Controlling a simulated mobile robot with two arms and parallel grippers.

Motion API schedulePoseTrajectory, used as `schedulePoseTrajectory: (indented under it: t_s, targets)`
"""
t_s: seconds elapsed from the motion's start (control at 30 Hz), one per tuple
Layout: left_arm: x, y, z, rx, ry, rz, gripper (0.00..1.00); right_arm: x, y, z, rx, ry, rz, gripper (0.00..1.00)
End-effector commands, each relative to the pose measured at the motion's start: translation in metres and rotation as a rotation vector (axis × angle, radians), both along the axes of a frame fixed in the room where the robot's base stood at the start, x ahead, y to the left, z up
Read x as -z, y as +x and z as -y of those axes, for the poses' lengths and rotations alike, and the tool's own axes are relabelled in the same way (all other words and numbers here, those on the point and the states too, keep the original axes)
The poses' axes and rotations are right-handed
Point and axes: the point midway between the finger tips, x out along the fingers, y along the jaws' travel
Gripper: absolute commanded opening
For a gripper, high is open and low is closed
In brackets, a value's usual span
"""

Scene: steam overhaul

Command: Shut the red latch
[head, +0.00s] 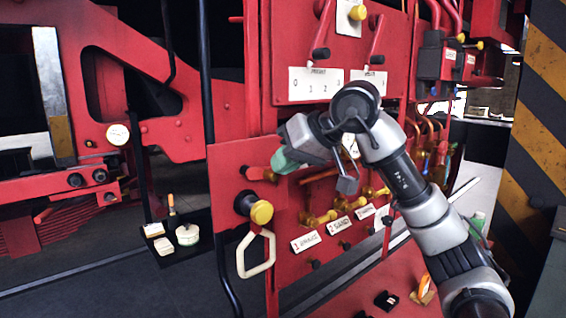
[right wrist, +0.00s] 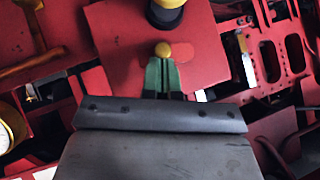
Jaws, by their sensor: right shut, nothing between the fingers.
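A short red handle (head: 255,172) with a brass-coloured end sticks out from the red panel (head: 225,160); it looks like the red latch. My right gripper (head: 283,163) has green fingertips that are shut and empty, right beside the brass end. In the right wrist view the shut fingers (right wrist: 162,78) point at a round yellow knob (right wrist: 163,50) in front of a red plate (right wrist: 125,45). The fingertips overlap the knob's lower edge; I cannot tell whether they touch it. The latch's far side is hidden. My left gripper is not in view.
A black knob with a yellow face (head: 260,211) and a cream hanging loop (head: 255,254) sit just below. Labelled brass valves (head: 320,220) line the panel to the right. A black upright rail (head: 207,110) stands at the left. A striped post (head: 545,120) stands at far right.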

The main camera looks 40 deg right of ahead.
Motion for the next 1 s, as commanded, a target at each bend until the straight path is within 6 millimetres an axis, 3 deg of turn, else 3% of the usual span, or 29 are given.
schedulePoseTrajectory:
  t_s: [0.57,1.0]
  targets:
    - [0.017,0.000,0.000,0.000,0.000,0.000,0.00,0.010,0.001,0.004,0.000,0.145,-0.013,0.00]
    - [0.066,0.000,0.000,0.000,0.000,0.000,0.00,0.033,0.001,0.007,-0.001,0.519,-0.042,0.00]
